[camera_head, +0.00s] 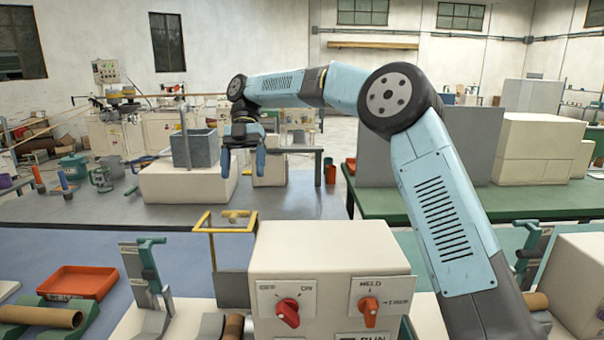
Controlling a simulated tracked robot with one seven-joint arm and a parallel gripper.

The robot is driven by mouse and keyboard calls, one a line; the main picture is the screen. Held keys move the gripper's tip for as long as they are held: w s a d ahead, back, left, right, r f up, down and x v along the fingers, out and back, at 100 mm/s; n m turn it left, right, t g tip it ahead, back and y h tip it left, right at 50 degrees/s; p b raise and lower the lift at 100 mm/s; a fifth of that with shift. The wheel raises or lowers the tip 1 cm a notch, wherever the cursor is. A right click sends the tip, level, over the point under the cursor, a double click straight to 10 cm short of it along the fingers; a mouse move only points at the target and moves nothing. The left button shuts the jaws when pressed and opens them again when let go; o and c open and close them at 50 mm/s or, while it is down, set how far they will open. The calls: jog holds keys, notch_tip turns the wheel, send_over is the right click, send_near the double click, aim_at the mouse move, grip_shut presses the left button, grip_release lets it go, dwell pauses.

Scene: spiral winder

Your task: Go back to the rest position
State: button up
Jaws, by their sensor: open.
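My gripper (243,161) hangs at the end of my blue arm, left of the picture's middle, with its fingers pointing down. It is open, and I see nothing between its fingers. In the picture it overlaps the area just right of a grey box (195,148) on a white block; I cannot tell how far apart they are. My arm rises from the lower right, bends at a large dark joint and reaches left.
An orange tray (77,283) and a brown roll (40,316) lie at lower left. A green table (480,203) with beige boxes stands right.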

jog(key=s+d+r+m+t, duration=0.2)
jog(key=s+d+m, duration=0.2)
jog(key=d+m, duration=0.3)
jog(key=s+d+r+m+t, duration=0.2)
jog(key=s+d+m+t, duration=0.15)
jog(key=d+m, duration=0.4)
jog(key=s+d+r+m+t, duration=0.2)
jog(key=s+d+m, duration=0.25)
jog(key=d, duration=0.55)
jog(key=s+d+f+m+t, duration=0.2)
jog(key=s+d+f+m, duration=0.1)
jog(key=s+d+m, duration=0.5)
jog(key=s+d+f+m+t, duration=0.3)
jog(key=s+d+m, duration=0.4)
jog(key=d, duration=0.3)
jog(key=shift+s+d+f+m+y, duration=0.3)
jog(key=shift+s+d+f+m, duration=0.1)
jog(key=shift+f, duration=0.3)
